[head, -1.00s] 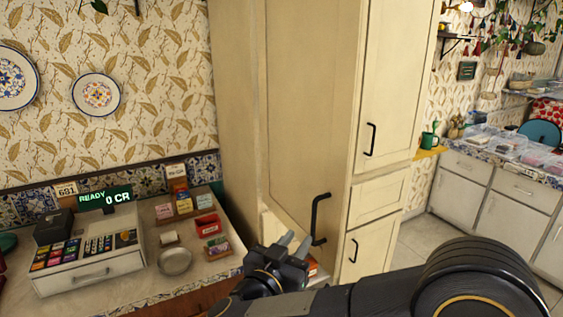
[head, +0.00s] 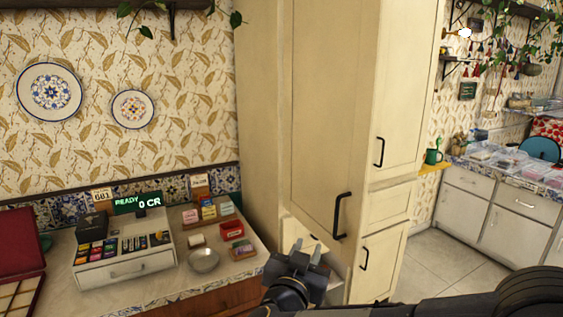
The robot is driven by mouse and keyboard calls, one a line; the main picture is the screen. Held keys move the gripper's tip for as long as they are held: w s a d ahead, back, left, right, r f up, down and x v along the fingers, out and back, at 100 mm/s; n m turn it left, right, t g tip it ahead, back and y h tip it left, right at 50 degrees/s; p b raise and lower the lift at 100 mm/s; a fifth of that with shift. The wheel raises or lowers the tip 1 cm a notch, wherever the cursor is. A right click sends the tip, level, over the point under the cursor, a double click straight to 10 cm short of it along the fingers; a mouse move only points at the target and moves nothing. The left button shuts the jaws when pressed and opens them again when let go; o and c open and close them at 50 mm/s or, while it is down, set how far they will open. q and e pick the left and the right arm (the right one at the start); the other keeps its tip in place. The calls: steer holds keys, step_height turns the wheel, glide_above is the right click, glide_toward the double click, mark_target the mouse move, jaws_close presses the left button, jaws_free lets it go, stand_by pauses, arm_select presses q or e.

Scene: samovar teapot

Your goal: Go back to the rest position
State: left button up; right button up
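My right gripper (head: 308,249) shows at the bottom middle of the head view, in front of the tall cream cabinet (head: 265,130). Its two fingers point up and stand apart, with nothing visible between them. My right arm comes in from the lower right corner. A cabinet door (head: 325,110) with a black handle (head: 341,216) stands ajar above and behind the gripper. The gripper appears apart from that handle. My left gripper is not in view.
A counter at left bears a cash register (head: 125,262), a metal bowl (head: 204,260), a red box (head: 232,230) and small cards. A red case (head: 20,245) lies at the far left. Drawers (head: 490,205) line the right. Tiled floor (head: 430,270) shows between.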

steer(key=s+d+r+n+g+y, duration=0.1)
steer(key=s+d+n+g+y, duration=0.1)
steer(key=s+d+n+y, duration=0.5)
steer(key=s+d+f+m+g+y, duration=0.1)
steer(key=s+d+f+g, duration=0.3)
steer(key=s+f, duration=0.3)
steer(key=s+d+f+m+g+y, duration=0.1)
steer(key=s+d+f+g, duration=0.3)
steer(key=s, duration=1)
step_height(320, 180, down, 3)
steer(key=shift+s+d+r+m+g, duration=0.1)
steer(key=shift+s+d+m+g, duration=0.15)
steer(key=shift+m+g, duration=0.4)
steer(key=shift+w, duration=0.1)
